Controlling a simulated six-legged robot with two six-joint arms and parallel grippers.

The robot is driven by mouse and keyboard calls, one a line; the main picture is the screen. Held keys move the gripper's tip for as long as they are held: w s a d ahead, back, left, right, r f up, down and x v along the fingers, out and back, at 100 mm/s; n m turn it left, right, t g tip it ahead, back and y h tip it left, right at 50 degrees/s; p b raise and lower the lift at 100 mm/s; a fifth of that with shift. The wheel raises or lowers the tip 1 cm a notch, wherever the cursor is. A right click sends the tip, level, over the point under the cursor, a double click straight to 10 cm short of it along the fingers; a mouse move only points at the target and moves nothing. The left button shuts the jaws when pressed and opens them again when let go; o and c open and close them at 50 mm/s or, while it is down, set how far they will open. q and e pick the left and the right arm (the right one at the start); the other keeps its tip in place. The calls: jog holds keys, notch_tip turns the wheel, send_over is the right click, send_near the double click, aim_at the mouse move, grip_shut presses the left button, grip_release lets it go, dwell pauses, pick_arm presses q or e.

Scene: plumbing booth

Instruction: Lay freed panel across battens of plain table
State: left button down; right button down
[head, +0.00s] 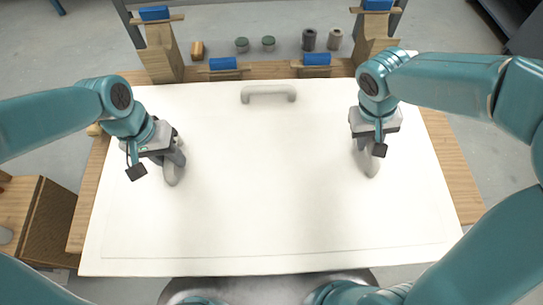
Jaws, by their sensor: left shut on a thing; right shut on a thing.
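The large white panel (270,190) lies level over a wooden table (455,185), covering most of its top. A grey bar handle (268,94) stands near the panel's far edge. My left gripper (172,178) is shut on a light grey grip on the panel's left part. My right gripper (371,168) is shut on a similar grip on the right part. The fingers partly hide both grips. Any battens under the panel are hidden, and I cannot tell whether the panel rests on them or hangs just above.
Wooden posts with blue blocks (154,13) stand at the back left and right (378,5). Two more blue blocks (222,64) (316,59) sit at the table's far edge. Small cylinders (309,39) stand behind. A wooden box (45,220) is at the left.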

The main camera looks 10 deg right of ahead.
pick_arm(q)
jog(key=shift+r, duration=0.1)
pick_arm(e)
jog(key=shift+r, duration=0.15)
dwell(0.4)
